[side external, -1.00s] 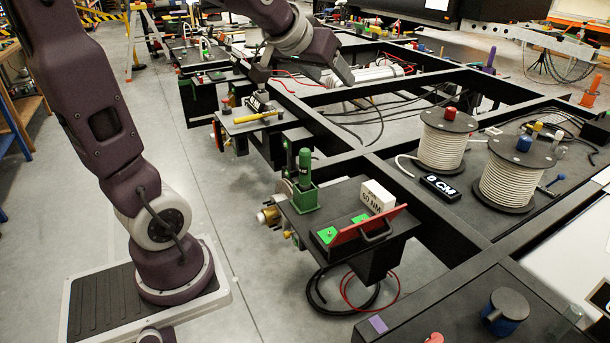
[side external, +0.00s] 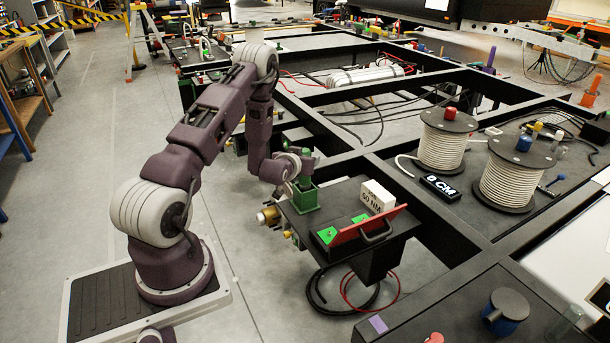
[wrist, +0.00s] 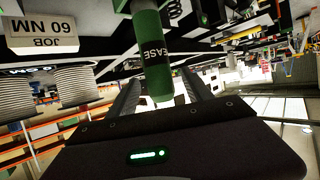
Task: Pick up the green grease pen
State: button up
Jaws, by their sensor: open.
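The green grease pen (side external: 305,160) stands upright in a green square holder (side external: 305,198) on a small dark shelf. My gripper (wrist: 160,78) is open, with one finger on each side of the pen's free end. I cannot tell whether either finger touches it. In the side view my gripper (side external: 296,165) is beside the pen's upper part, and its fingers are partly hidden by my wrist.
Two cable spools (side external: 443,140) and a black frame (side external: 420,215) lie to the right. Open floor (side external: 250,290) lies in front of the shelf.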

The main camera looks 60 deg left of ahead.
jog(key=x, duration=0.4)
jog(key=shift+w+a, duration=0.1)
jog(key=shift+w, duration=0.05)
grip_shut()
jog(key=shift+r, duration=0.1)
dwell(1.0)
